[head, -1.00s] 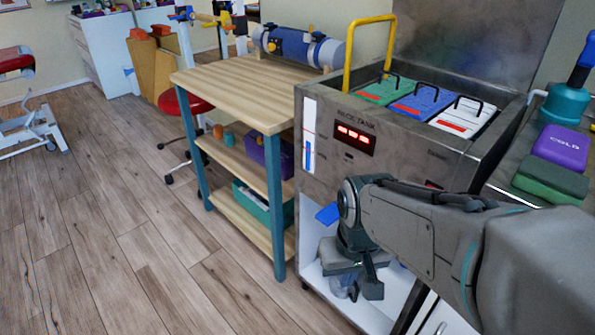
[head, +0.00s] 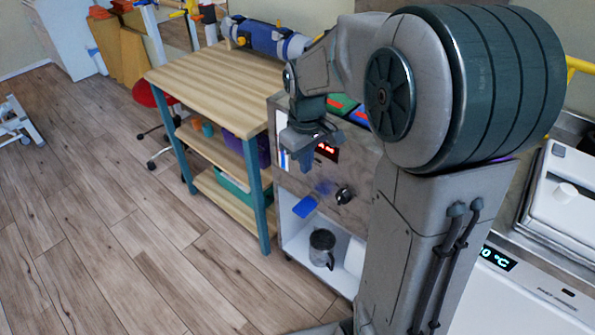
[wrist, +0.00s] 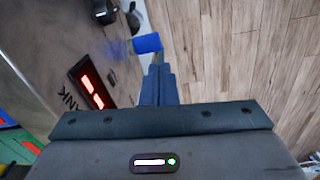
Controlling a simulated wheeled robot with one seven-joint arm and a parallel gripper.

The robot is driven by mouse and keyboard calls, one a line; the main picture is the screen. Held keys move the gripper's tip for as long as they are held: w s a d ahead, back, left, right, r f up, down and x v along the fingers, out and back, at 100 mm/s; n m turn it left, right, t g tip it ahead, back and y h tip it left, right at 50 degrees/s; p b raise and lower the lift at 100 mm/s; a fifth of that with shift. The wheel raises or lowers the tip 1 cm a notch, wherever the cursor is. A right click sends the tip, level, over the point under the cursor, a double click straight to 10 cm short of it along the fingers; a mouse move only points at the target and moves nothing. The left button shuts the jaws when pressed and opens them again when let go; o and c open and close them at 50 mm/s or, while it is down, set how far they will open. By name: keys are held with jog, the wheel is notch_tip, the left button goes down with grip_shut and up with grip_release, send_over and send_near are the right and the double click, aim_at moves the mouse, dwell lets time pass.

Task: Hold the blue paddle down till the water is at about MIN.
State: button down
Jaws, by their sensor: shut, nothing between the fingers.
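The blue paddle (head: 305,207) sticks out from the front of the steel tank (head: 365,165), above the open lower cabinet; it also shows in the wrist view (wrist: 147,43). My gripper (head: 300,153) is shut and empty, in front of the tank face and above the paddle, apart from it in the head view. In the wrist view my shut fingers (wrist: 158,88) point toward the paddle; the remaining gap is hard to judge. The white level gauge (head: 281,135) has blue in its lower part and is partly hidden by my gripper. Its MIN mark is unreadable.
A dark-lidded clear jug (head: 321,248) stands in the cabinet below the paddle. A black knob (head: 344,195) is right of the paddle. A red display (head: 327,151) is on the tank front. A wooden shelf table (head: 215,85) stands at left, with open floor before it.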

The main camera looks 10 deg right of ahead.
notch_tip(320, 180, up, 4)
jog(key=n+p, duration=0.1)
jog(key=p, duration=0.2)
send_over(302, 209)
jog(key=shift+f+n, duration=0.15)
jog(key=shift+n, duration=0.15)
jog(key=shift+f, duration=0.1)
notch_tip(302, 209, down, 24)
jog(key=b, duration=0.3)
